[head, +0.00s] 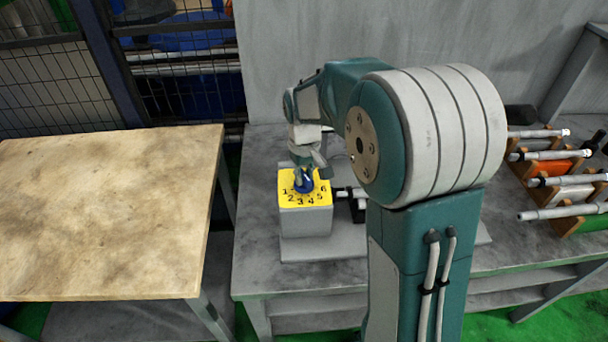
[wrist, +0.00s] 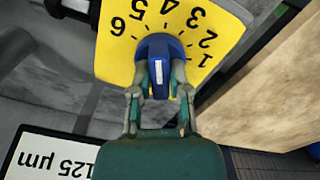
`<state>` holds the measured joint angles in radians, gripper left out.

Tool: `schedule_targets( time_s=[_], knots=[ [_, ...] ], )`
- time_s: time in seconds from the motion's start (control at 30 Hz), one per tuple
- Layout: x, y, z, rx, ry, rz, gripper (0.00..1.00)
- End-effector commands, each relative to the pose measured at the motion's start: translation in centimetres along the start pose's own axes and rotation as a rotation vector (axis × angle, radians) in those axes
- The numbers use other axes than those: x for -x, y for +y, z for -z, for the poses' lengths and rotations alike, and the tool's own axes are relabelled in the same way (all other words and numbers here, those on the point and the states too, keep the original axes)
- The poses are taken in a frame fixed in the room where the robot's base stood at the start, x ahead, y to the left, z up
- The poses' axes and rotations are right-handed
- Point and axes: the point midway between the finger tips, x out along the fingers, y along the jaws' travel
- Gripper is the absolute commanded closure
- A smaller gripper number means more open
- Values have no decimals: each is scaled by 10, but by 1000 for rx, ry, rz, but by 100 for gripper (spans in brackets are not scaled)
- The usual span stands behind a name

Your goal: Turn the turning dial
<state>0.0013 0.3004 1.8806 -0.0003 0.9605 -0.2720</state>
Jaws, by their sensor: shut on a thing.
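The turning dial (head: 304,187) is a blue knob on a yellow face plate (head: 290,202) marked with numbers 1 to 6. The plate is on a grey box (head: 305,222) on the grey bench. In the wrist view the dial (wrist: 160,50) is at the upper middle, with a white mark on its grip, and the yellow plate (wrist: 115,60) is behind it. My gripper (wrist: 160,82) is shut on the blue dial, one finger on each side. In the head view my gripper (head: 304,172) comes down on the dial from above and partly hides it.
A wooden-topped table (head: 100,215) stands at the left, with a gap before the grey bench (head: 262,270). A rack with several metal rods (head: 560,180) is at the right. A white "125 µm" label (wrist: 50,155) shows in the wrist view. A grey wall (head: 290,50) is behind.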

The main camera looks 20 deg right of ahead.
Motion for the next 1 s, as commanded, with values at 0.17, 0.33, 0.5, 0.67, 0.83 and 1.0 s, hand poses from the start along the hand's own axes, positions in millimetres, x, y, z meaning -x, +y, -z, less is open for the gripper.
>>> schedule_targets(
  time_s=[0.17,0.33,0.5,0.67,0.83,1.0],
  knots=[
    [-1,0,0,-103,0,1,100],
    [-1,-1,0,-168,0,1,100],
    [-1,-1,0,-200,0,1,100],
    [-2,-1,0,-207,0,1,100],
    [-2,-1,0,-206,0,1,100],
    [-1,-1,0,-206,-1,1,43]
  ],
)
